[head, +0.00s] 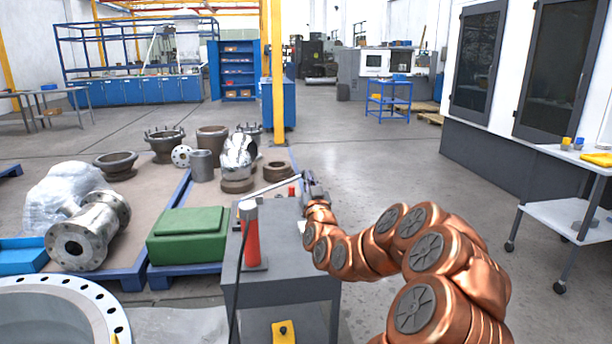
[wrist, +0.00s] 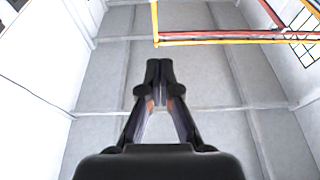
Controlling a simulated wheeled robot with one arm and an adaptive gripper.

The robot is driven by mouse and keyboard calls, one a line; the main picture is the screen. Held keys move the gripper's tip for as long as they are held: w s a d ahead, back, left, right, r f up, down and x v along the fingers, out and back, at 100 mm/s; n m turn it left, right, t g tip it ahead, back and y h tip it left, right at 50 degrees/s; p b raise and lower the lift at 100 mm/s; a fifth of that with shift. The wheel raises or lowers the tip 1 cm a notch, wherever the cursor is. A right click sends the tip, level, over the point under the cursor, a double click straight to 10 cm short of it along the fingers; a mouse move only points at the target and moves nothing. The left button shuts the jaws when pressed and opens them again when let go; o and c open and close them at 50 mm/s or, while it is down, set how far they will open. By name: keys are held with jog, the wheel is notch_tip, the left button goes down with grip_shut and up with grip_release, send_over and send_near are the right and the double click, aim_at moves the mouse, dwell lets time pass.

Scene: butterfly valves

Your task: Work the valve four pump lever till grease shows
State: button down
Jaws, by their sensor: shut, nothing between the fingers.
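A red hand pump (head: 251,245) with a grey head stands upright on a grey cart (head: 285,280). Its pale lever (head: 272,187) slants up and right from the head. My gripper (head: 309,178) is at the lever's far end, pointing up; I cannot tell whether they touch. In the wrist view my gripper (wrist: 159,68) is shut with nothing between the fingers, against the ceiling; the lever does not show there. A dark hose runs down from the pump. No valve number is readable and no grease is visible.
A green case (head: 188,240) and a flanged metal body (head: 85,238) lie left of the cart. Several flanges and valve parts stand on pallets behind. A white wheeled table (head: 570,215) is at right. The floor between (head: 400,160) is clear.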

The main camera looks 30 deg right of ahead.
jog(key=shift+d, duration=0.25)
jog(key=shift+p+x, duration=0.75)
jog(key=shift+x, duration=4.25)
notch_tip(320, 180, down, 4)
jog(key=shift+s+f, duration=0.1)
jog(key=shift+s, duration=0.05)
